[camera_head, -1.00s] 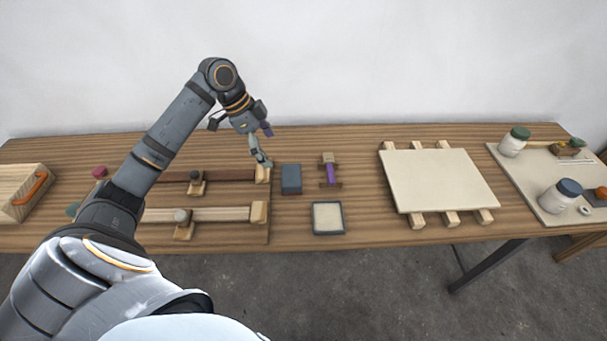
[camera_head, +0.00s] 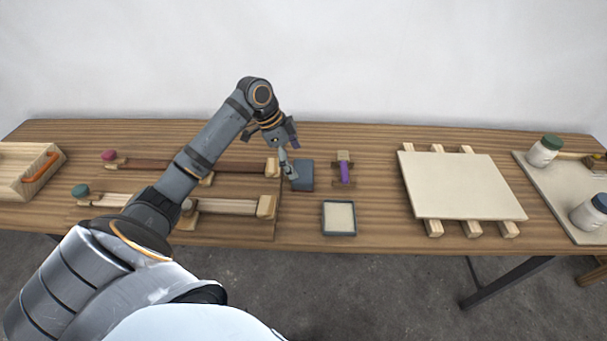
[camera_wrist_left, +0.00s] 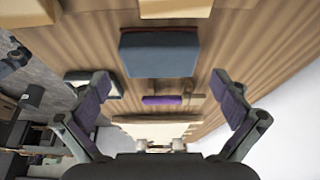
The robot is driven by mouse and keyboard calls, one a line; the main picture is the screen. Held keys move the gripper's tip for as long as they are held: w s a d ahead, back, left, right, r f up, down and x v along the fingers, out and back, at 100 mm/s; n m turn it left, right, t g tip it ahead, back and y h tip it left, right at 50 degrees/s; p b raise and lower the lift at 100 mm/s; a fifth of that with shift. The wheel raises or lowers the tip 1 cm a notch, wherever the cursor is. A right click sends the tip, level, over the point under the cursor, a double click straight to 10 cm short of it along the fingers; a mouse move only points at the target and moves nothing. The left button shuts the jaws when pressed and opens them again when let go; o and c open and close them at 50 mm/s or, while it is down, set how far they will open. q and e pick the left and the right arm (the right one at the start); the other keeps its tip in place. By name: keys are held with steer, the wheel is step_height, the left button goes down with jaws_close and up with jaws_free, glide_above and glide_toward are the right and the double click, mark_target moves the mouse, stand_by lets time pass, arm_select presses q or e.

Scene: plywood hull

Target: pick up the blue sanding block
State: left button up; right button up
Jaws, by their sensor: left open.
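The blue sanding block (camera_head: 303,177) lies flat on the wooden bench, just right of the wooden clamps. My left gripper (camera_head: 289,160) is above the block's left side in the head view and partly covers it. In the left wrist view the block (camera_wrist_left: 160,54) shows beyond the open fingers, centred between them, with a blue top and a darker side. The left gripper (camera_wrist_left: 165,100) is open and empty, its purple-padded fingers wide apart. I cannot tell the exact height of the fingers above the block. My right gripper is not in view.
A purple-handled tool (camera_head: 344,170) lies right of the block, and a shallow grey-rimmed tray (camera_head: 339,232) lies in front. Two wooden bar clamps (camera_head: 238,206) lie to the left. A pale panel (camera_head: 465,188) on wooden strips lies farther right. Bare bench lies between tool and panel.

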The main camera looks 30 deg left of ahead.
mark_target(303, 170)
arm_select(q)
steer(key=x, duration=0.5)
steer(key=shift+w+d+r, duration=0.1)
steer(key=shift+d+r, duration=0.05)
steer(key=shift+d, duration=0.1)
steer(key=shift+c, duration=0.4)
steer(key=c, duration=0.9)
steer(key=shift+r, duration=0.15)
